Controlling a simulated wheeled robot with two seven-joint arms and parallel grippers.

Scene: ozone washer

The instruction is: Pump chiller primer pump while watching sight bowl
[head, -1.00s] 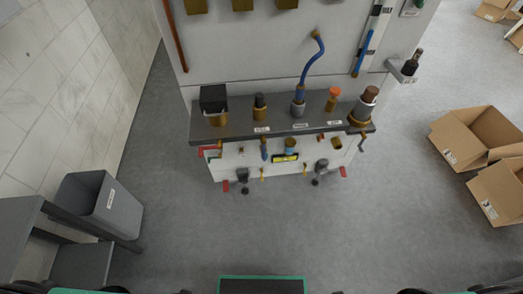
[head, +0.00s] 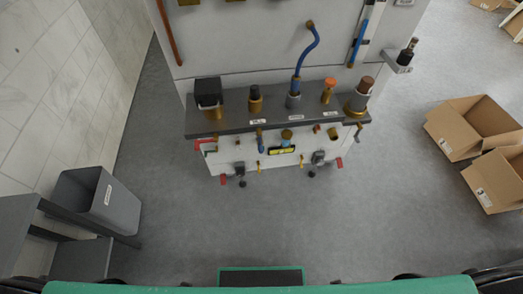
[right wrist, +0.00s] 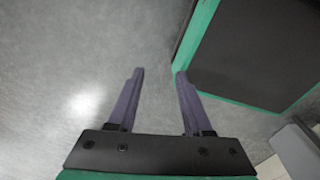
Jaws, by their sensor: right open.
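A white machine (head: 270,60) stands ahead with a dark grey shelf (head: 225,127) across its front. On the shelf stand a black-topped brass block (head: 209,92), a black-capped brass fitting (head: 255,100), a grey fitting with a blue hose (head: 306,50), an orange-topped brass part (head: 328,90) and a brown-topped cylinder (head: 361,95). Their labels are too small to read, so I cannot tell which is the primer pump or sight bowl. My right gripper (right wrist: 157,75) is open and empty above grey floor in the right wrist view. My left gripper is not in view.
A grey bin (head: 97,200) and dark table (head: 20,220) stand at left. Open cardboard boxes (head: 475,128) lie at right. The floor (head: 260,220) before the machine is clear.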

